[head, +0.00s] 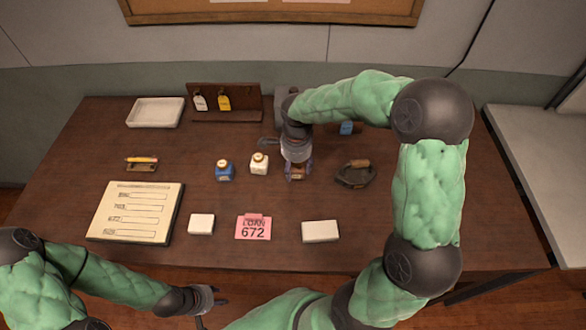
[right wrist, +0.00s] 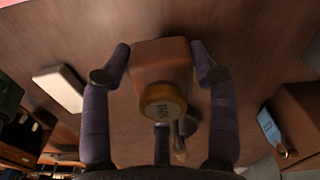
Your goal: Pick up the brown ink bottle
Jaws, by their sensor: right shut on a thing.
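The brown ink bottle (right wrist: 160,62) has a square body and a tan cap with a dark label, which faces the camera in the right wrist view. My right gripper (right wrist: 160,65) is shut on it, with a finger on each side of its body. In the head view the brown bottle (head: 296,176) shows only in part below my right gripper (head: 297,168). I cannot tell whether it touches the table. My left gripper (head: 208,300) is at the table's front edge, far from the bottles; its fingers are too small to judge.
A white bottle (head: 259,164) and a blue bottle (head: 224,171) stand to the left of the brown one. A dark iron-like object (head: 355,174) lies to the right. A pink card (head: 253,228) and white blocks (head: 201,224) lie in front. A ledger (head: 135,212) lies at left.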

